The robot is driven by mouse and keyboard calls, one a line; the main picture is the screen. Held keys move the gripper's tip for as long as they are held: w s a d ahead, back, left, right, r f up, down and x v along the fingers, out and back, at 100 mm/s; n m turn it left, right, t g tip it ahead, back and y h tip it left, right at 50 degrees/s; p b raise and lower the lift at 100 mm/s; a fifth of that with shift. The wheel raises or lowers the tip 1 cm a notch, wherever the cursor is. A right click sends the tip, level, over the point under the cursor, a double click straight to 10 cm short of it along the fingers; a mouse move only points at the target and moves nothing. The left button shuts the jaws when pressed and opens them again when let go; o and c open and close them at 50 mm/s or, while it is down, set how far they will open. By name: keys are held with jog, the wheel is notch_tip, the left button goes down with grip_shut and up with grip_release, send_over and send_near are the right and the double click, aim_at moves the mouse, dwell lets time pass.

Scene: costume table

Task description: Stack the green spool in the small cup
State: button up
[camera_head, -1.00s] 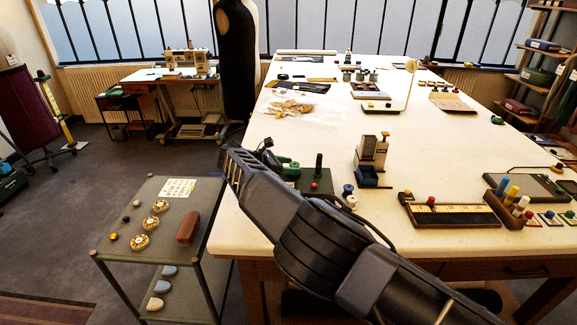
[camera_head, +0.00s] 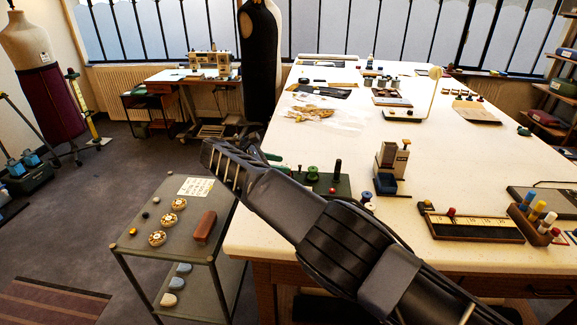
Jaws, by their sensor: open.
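A green spool (camera_head: 312,173) stands on a dark green tray (camera_head: 326,187) at the near left corner of the big white table. A dark post and a small red piece are on the same tray. My gripper (camera_head: 222,165) is at the end of my arm, left of the tray, and appears in front of the floor and the back of the trolley. It is open, and I see nothing held in it. I cannot pick out the small cup for certain; small dark containers (camera_head: 368,80) stand far back on the table, too small to tell.
A grey trolley (camera_head: 150,246) with round dials and a red-brown case stands left of the white table (camera_head: 290,225). A blue-topped spool (camera_head: 363,194), a boxy device (camera_head: 391,165), a ruler board (camera_head: 470,228) and a peg rack (camera_head: 530,225) line the near side.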

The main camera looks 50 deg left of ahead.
jog(key=shift+s+a+r, duration=0.1)
jog(key=shift+s+r, duration=0.1)
jog(key=shift+s, duration=0.1)
